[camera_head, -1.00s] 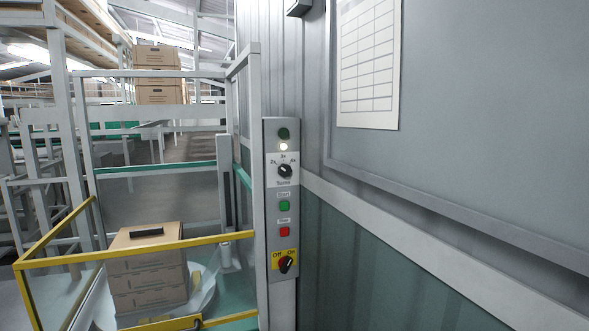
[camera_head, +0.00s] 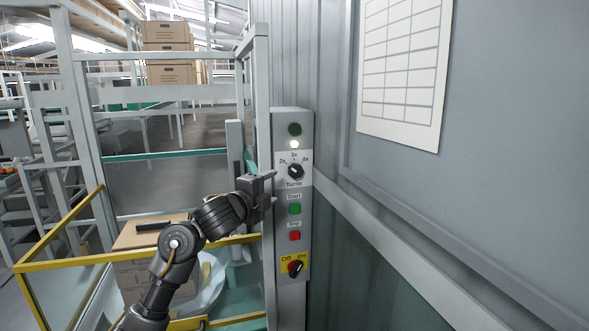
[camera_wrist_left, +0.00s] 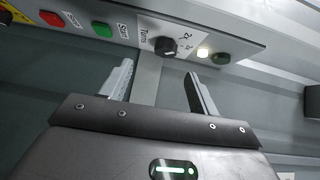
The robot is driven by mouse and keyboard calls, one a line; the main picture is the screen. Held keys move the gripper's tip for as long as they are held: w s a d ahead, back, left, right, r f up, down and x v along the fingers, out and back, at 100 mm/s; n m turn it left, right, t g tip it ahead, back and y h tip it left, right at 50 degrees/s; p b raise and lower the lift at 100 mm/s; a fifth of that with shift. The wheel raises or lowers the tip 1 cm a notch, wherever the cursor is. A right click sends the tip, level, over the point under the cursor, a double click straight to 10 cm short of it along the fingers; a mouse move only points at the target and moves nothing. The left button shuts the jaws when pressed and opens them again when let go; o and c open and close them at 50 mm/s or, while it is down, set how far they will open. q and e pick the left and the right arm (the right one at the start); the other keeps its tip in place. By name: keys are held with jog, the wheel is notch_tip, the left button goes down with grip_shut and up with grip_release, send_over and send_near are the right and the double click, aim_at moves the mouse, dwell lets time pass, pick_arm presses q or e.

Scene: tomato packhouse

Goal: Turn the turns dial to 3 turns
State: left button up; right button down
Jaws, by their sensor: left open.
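The turns dial (camera_head: 296,171) is a black round knob on a white plate, marked 2x, 3x and 4x, on the upper part of a grey control panel (camera_head: 305,255). I cannot clearly tell which mark its pointer faces. My left gripper (camera_head: 271,187) is open and empty, just left of the panel and slightly below the dial. In the left wrist view the dial (camera_wrist_left: 165,46) shows beyond the open fingers (camera_wrist_left: 158,70), near the line between them and not touched. My right gripper is not in view.
The panel also carries a lit white lamp (camera_head: 294,144), a dark green lamp (camera_head: 295,129), a green start button (camera_head: 294,209), a red button (camera_head: 294,236) and an Off/On switch (camera_head: 295,267). A yellow rail (camera_head: 60,261) and boxes (camera_head: 140,280) stand left. A wall is right.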

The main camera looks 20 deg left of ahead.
aim_at(294, 173)
pick_arm(q)
jog(key=x, duration=0.3)
jog(key=r+p+x, duration=0.1)
jog(key=x, duration=0.2)
jog(key=p+x, duration=0.1)
jog(key=x, duration=0.2)
jog(key=shift+w+d+r, duration=0.2)
jog(key=shift+d+r, duration=0.05)
jog(key=shift+d, duration=0.2)
jog(key=shift+w+d+f, duration=0.15)
jog(key=shift+w, duration=0.55)
